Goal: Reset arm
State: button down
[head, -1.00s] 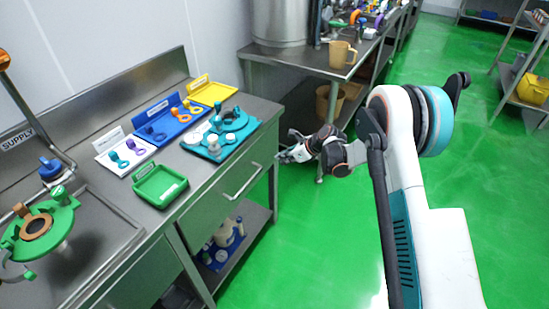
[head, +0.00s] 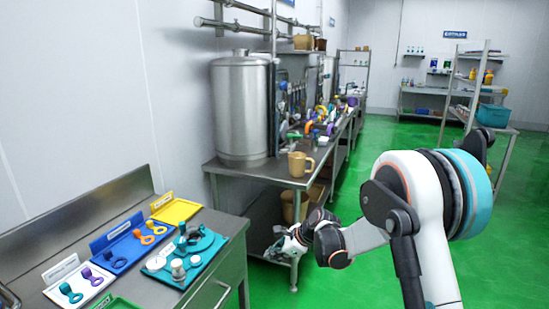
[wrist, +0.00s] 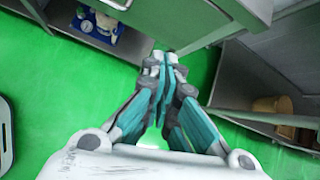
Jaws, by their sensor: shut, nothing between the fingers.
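My gripper (head: 284,246) is shut and empty. In the head view it hangs in front of the far steel table, to the right of the near counter. In the wrist view my gripper (wrist: 160,62) has its teal-sided fingers together, with green floor below them and the edge of the steel counter just past the tips. My arm reaches in from the right side of the head view, bent at the elbow.
The near counter (head: 232,228) holds a teal tray (head: 160,262), a blue tray (head: 118,262), a yellow tray (head: 178,211) and a white tray (head: 58,296). A tan jug (head: 298,165) and a large steel tank (head: 240,110) stand on the far table. Green floor (head: 350,285) is open around my arm.

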jog(key=s+d+r+n+t+h, duration=0.1)
jog(key=s+d+r+n+h, duration=0.1)
jog(key=s+d+r+n, duration=0.5)
jog(key=s+d+r+n+t+h, duration=0.15)
jog(key=s+d+r, duration=0.25)
jog(key=s+r, duration=0.7)
jog(key=s+d+n+h, duration=0.1)
jog(key=s+d+n, duration=0.2)
jog(key=s, duration=0.4)
jog(key=s+d+n+h, duration=0.1)
jog(key=s+d+n, duration=0.2)
jog(key=s, duration=0.3)
jog(key=s+d+r+n+h, duration=0.1)
jog(key=s+d+n, duration=0.2)
jog(key=s+n, duration=0.2)
jog(key=s, duration=0.2)
jog(key=shift+s+d+t+h, duration=0.15)
jog(key=shift+s+t+h, duration=0.2)
